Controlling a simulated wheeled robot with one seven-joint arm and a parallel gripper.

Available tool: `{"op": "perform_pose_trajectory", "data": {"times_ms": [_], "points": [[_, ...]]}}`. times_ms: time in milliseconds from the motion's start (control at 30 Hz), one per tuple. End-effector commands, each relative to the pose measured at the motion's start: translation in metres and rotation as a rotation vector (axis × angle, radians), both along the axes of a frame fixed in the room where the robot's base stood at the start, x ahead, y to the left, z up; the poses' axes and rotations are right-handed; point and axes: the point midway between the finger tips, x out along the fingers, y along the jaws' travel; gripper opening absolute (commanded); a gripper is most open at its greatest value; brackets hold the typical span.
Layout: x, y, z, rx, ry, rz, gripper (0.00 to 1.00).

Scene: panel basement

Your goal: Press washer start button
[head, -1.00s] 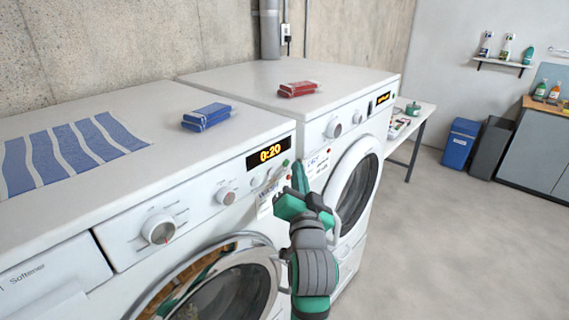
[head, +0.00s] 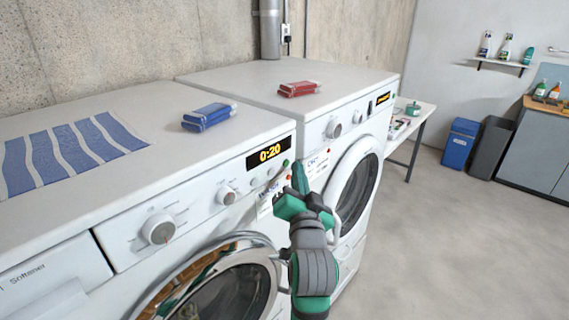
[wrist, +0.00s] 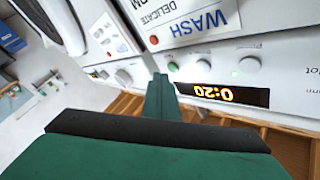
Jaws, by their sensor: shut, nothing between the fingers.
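The washer (head: 190,190) is the white front-loader at the left, with a lit 0:20 display (head: 268,153) and a WASH label. In the wrist view a green button (wrist: 173,67), a pale button (wrist: 205,66) and a knob (wrist: 249,65) line its panel by the display (wrist: 222,94). A red button (wrist: 153,40) sits beside the WASH label (wrist: 200,22). My gripper (head: 299,178) is shut and empty, in front of the panel's right end. In the wrist view its fingertips (wrist: 160,80) appear close to the green button; I cannot tell whether they touch.
A second white machine (head: 345,125) with an orange display stands just right of the washer. A blue box (head: 208,117) and striped cloth (head: 65,152) lie on the washer, a red box (head: 299,89) on the other machine. Open floor (head: 450,240) lies to the right.

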Motion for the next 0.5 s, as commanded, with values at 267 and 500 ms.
{"op": "perform_pose_trajectory", "data": {"times_ms": [267, 500], "points": [[0.0000, 0.0000, 0.0000, 0.000, 0.000, 0.000, 0.00], [0.0022, 0.0047, 0.0003, 0.000, -0.001, 0.001, 0.00]]}}
